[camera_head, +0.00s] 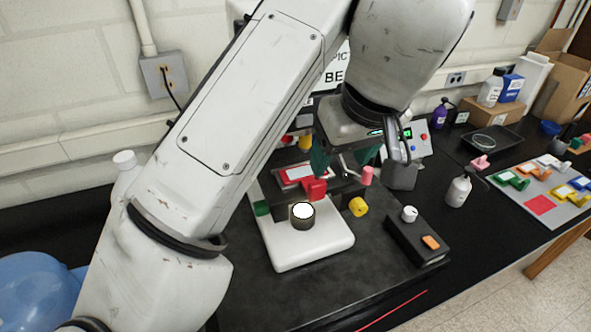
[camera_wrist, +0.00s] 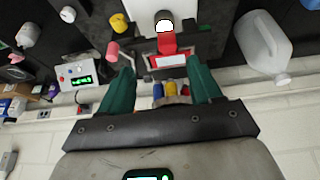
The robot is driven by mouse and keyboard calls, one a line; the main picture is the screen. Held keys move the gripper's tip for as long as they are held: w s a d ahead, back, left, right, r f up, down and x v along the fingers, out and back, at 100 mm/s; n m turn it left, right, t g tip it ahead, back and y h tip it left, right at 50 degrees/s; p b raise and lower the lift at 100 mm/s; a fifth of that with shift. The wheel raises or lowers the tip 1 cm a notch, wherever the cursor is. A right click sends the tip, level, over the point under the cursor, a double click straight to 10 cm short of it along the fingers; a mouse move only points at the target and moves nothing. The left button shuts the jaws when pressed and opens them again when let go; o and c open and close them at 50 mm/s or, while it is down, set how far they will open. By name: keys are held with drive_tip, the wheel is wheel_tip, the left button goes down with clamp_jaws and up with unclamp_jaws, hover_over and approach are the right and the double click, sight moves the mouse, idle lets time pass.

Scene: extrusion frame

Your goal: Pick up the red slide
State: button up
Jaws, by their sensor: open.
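The red slide (camera_head: 299,173) lies on the dark stage of a microscope, with a pale label on its top and a red upright tab (camera_head: 315,189) at its front. In the wrist view the red slide (camera_wrist: 165,61) shows between and just beyond my fingertips, with its red tab (camera_wrist: 165,43) farther on. My gripper (camera_head: 343,165) has green fingers and is open and empty. It hangs above the stage, to the right of the slide in the head view. In the wrist view my gripper (camera_wrist: 162,72) spans the slide's width, with no visible contact.
The microscope's white base (camera_head: 312,246) carries a round light. A yellow knob (camera_head: 358,206) and a pink-tipped lever (camera_head: 367,175) stick out close to my gripper. A black box (camera_head: 418,243) stands to the right. A grey board (camera_head: 555,215) holds several coloured slides and a red square.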

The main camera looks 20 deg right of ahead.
drive_tip(key=b, duration=0.2)
hover_over(320, 187)
drive_tip(key=s, duration=0.2)
wheel_tip(320, 187, down, 5)
drive_tip(key=b+x, duration=0.4)
drive_tip(key=x, duration=0.1)
drive_tip(key=shift+s+a, duration=0.1)
drive_tip(key=shift+a, duration=0.1)
drive_tip(key=shift+c, duration=0.3)
drive_tip(key=c, duration=1.1)
